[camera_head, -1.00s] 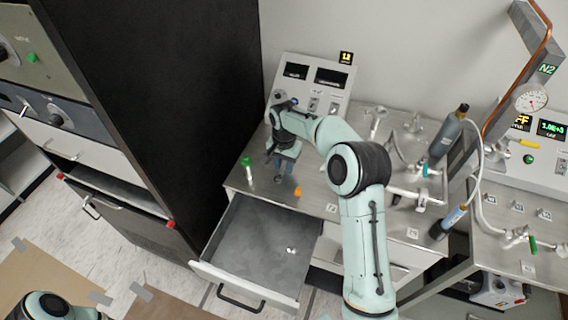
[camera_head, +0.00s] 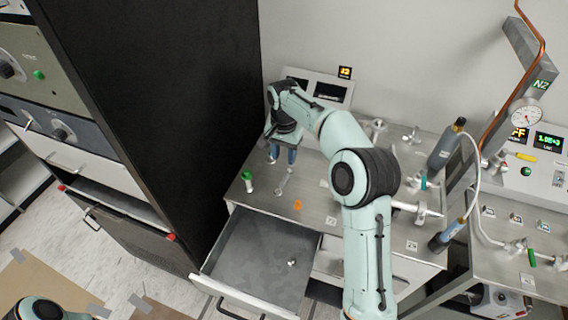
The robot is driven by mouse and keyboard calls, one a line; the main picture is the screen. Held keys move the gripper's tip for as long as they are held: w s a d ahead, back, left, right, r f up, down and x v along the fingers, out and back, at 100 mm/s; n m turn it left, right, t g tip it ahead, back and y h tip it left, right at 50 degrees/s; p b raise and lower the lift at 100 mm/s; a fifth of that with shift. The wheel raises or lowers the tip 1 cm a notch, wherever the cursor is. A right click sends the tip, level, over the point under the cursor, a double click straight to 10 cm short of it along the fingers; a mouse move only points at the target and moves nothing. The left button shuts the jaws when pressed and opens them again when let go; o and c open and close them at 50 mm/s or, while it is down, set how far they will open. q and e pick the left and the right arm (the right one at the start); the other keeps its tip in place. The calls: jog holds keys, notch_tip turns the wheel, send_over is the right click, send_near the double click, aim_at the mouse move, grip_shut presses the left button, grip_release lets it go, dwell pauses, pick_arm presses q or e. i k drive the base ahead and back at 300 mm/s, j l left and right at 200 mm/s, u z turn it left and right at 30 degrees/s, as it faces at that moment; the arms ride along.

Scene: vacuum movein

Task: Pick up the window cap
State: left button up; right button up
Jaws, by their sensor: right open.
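I cannot tell for certain which part is the window cap. The candidates are small: a shiny metal piece (camera_head: 292,262) in the open drawer, a slim clear or metallic piece (camera_head: 283,182) on the bench, and an orange piece (camera_head: 297,205) near the bench's front edge. My right gripper (camera_head: 283,155) points down over the back left of the bench, behind the slim piece. Its blue fingertips are apart, with nothing visible between them. My left arm shows only at the bottom left corner; its gripper is out of view.
The metal bench (camera_head: 320,190) holds a green-capped vial (camera_head: 247,181) at left and metal fittings at right. The drawer (camera_head: 240,262) stands open below. A tall black cabinet (camera_head: 190,120) is close on the left. A display box (camera_head: 338,90) stands behind my right arm.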

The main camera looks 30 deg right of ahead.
aim_at(269, 159)
jog(key=k+l, duration=0.25)
jog(key=k, duration=0.25)
jog(key=k+l, duration=0.2)
jog(key=k, duration=0.25)
